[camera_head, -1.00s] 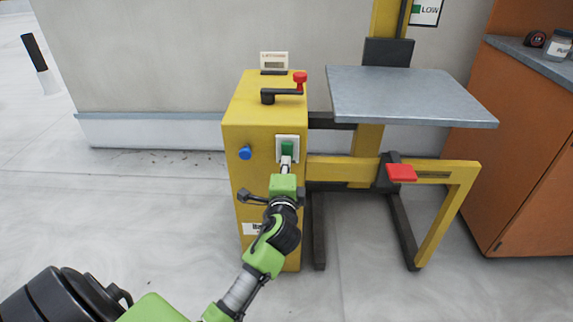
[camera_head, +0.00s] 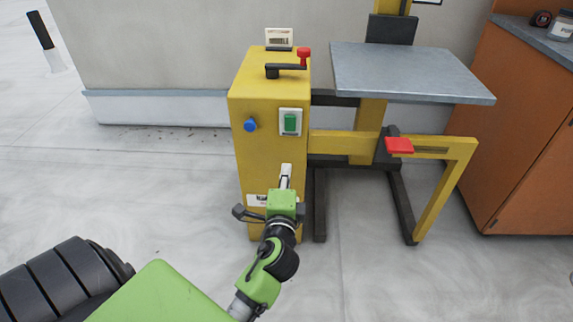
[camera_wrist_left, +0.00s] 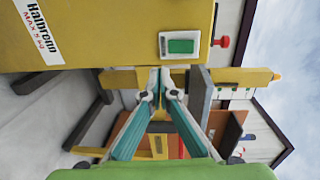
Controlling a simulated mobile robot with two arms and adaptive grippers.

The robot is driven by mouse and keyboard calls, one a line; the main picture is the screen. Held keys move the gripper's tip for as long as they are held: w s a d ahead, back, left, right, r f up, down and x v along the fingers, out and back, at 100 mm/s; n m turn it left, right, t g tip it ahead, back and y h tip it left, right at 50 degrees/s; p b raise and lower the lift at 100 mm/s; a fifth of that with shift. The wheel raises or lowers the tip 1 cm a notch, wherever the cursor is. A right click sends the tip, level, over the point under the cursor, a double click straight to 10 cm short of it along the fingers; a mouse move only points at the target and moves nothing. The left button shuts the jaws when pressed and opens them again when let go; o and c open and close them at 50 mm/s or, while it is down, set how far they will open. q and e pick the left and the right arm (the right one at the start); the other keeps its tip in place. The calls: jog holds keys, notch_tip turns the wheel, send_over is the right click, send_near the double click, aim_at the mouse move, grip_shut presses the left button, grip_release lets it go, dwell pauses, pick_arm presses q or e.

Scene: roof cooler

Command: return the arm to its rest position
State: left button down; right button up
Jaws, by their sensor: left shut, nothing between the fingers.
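My left gripper (camera_head: 286,170) is shut and empty in the head view, in front of the lower part of the yellow cabinet (camera_head: 262,158). It is below the green button (camera_head: 290,122) and apart from it. In the left wrist view the closed fingertips (camera_wrist_left: 159,88) meet in the middle of the picture. The green button in its white frame (camera_wrist_left: 180,46) shows above them, on the cabinet face. My left arm (camera_head: 262,280) reaches in from the bottom of the head view. My right gripper is not in view.
The cabinet also carries a blue knob (camera_head: 250,125) and a black crank with a red handle (camera_head: 304,56). To its right are a grey platform (camera_head: 410,72), a yellow frame with a red pedal (camera_head: 399,146), and an orange cabinet (camera_head: 528,130).

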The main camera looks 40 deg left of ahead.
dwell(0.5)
